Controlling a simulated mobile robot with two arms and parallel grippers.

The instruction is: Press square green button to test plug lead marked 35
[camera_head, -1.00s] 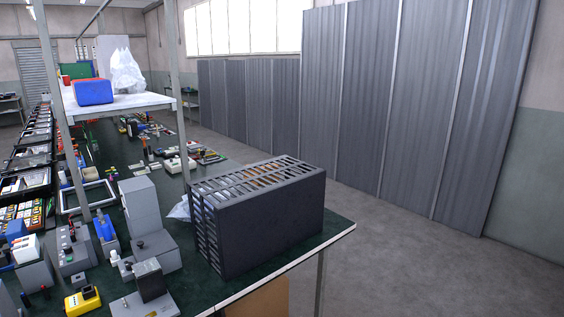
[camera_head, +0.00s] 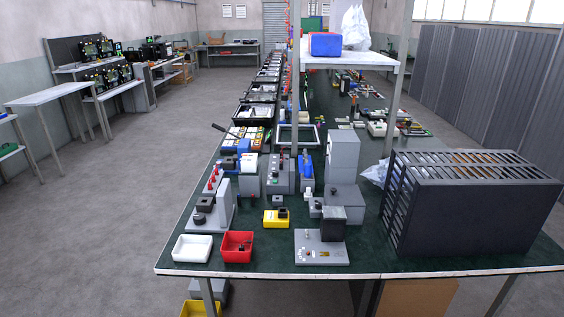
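Several grey test devices stand on the dark green workbench (camera_head: 365,262) ahead of me. One grey box (camera_head: 280,177) has small coloured controls on its front. A flat grey fixture (camera_head: 321,252) with an upright dark block sits near the front edge and has small coloured marks. A grey unit with red parts (camera_head: 211,205) stands at the left. I cannot make out a square green button or the marking 35 at this size. Neither of my grippers is in view.
A white tray (camera_head: 193,248) and a red bin (camera_head: 237,247) sit at the bench's front left. A yellow box (camera_head: 276,218) lies behind them. A large black slotted housing (camera_head: 475,212) fills the right. The floor (camera_head: 95,235) at left is open.

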